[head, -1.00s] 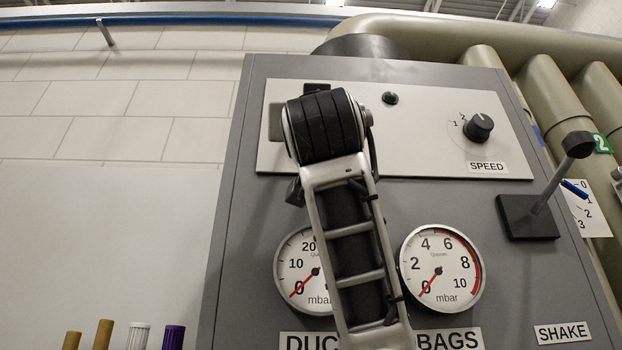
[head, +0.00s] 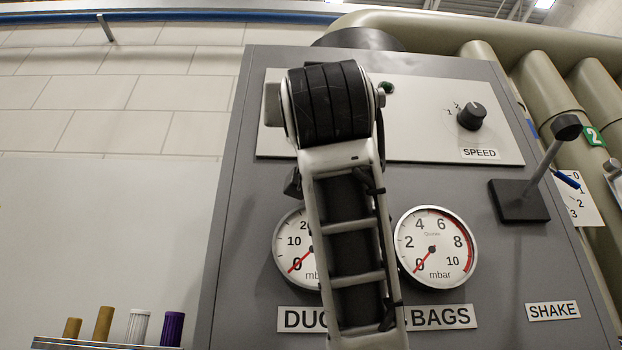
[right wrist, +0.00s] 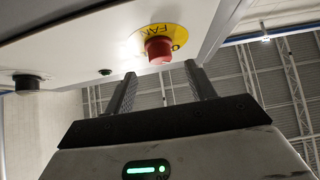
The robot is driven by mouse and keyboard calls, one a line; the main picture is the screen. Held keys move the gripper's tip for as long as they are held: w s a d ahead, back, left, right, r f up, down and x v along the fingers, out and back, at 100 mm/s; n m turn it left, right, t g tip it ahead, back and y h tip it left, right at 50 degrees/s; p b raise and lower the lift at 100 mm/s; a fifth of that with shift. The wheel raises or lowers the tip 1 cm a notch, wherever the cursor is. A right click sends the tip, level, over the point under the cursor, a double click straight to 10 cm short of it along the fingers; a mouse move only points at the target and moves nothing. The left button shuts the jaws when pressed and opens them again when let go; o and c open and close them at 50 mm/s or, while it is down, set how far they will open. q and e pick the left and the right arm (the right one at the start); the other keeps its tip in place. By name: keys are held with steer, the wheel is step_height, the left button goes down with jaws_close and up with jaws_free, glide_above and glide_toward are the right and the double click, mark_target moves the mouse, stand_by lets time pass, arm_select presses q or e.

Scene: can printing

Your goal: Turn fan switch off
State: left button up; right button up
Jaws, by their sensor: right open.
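The fan switch (right wrist: 158,50) is a red knob on a yellow disc marked FAN, seen upside down in the right wrist view. My right gripper (right wrist: 160,72) is open and empty, its two fingers pointing at the panel, one to each side of the knob's line. The knob appears just beyond the fingertips; I cannot tell whether they touch it. In the head view my right arm rises in front of the cabinet and hides the fan switch and the right gripper. My left gripper is in neither view.
The white panel (head: 430,135) also bears a SPEED knob (head: 471,116). Below are a pressure gauge (head: 435,247) and another partly hidden by my arm. A lever (head: 543,170) sticks out at the right. Several coloured tubes (head: 105,324) stand at lower left.

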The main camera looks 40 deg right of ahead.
steer(key=b+v, duration=0.4)
steer(key=v, duration=0.6)
steer(key=shift+s+f, duration=0.25)
steer(key=shift+s, duration=0.05)
steer(key=shift+a, duration=0.15)
